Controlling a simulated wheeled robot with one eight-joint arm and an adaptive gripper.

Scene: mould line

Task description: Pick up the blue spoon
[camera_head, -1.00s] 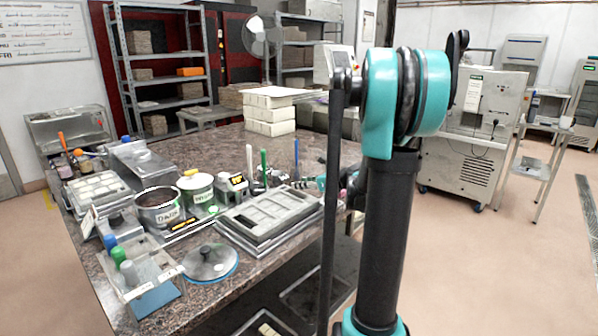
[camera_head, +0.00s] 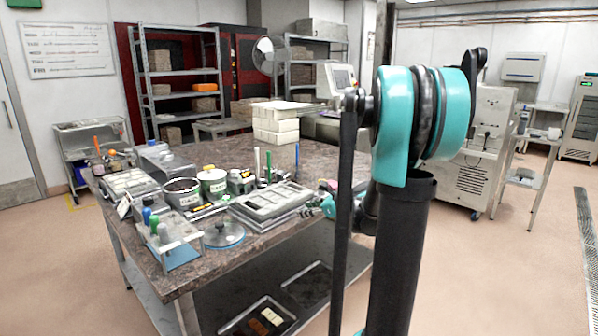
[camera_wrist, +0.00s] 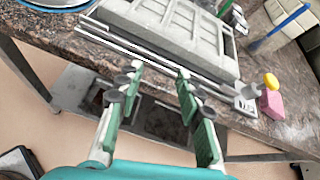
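A thin blue upright handle (camera_head: 297,155) stands at the back right of the table's near group of things. It also shows in the wrist view as a slanted blue handle (camera_wrist: 284,27) at the top right. It may be the blue spoon, but its end is too small to make out. My gripper (camera_wrist: 150,85) is open and empty, with green-padded fingers apart. It points at the table's edge beside the grey mould tray (camera_wrist: 170,28), with the blue handle beyond it to the upper right. In the head view my arm partly hides the gripper (camera_head: 325,206).
A green handle (camera_head: 269,164) and a white handle (camera_head: 257,160) stand left of the blue one. A pink bottle with a yellow cap (camera_wrist: 271,97) stands near the edge. Cans, capped bottles and trays crowd the table's left. White blocks (camera_head: 276,130) are stacked behind.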

